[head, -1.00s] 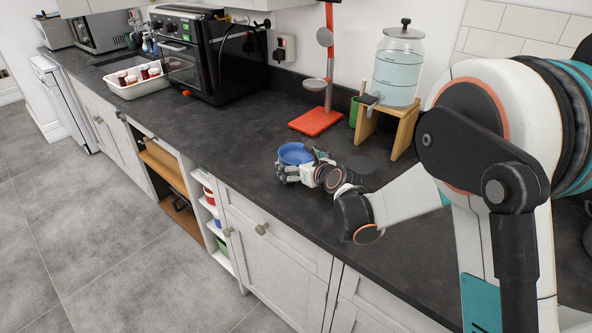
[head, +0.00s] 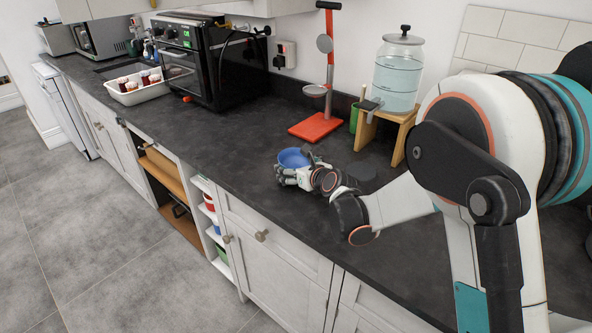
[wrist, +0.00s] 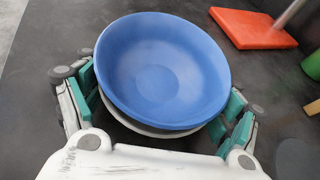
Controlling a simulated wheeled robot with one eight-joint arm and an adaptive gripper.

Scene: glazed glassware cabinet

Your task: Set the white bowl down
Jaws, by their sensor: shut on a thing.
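A blue bowl (wrist: 165,70) fills the middle of the wrist view and also shows in the head view (head: 293,157). Under it a thin pale rim of the white bowl (wrist: 160,131) shows; the blue bowl sits in it and hides most of it. My gripper (head: 303,170) has its green-padded fingers on both sides of the bowls and is shut on the white bowl. The bowls are upright, low over the dark counter (head: 235,145); I cannot tell whether the white bowl touches it.
A red-based stand (head: 316,128), a green cup (head: 354,117) and a glass dispenser (head: 398,75) on a wooden stand (head: 403,135) are behind the gripper. The counter left of the bowls is clear up to the black oven (head: 225,70).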

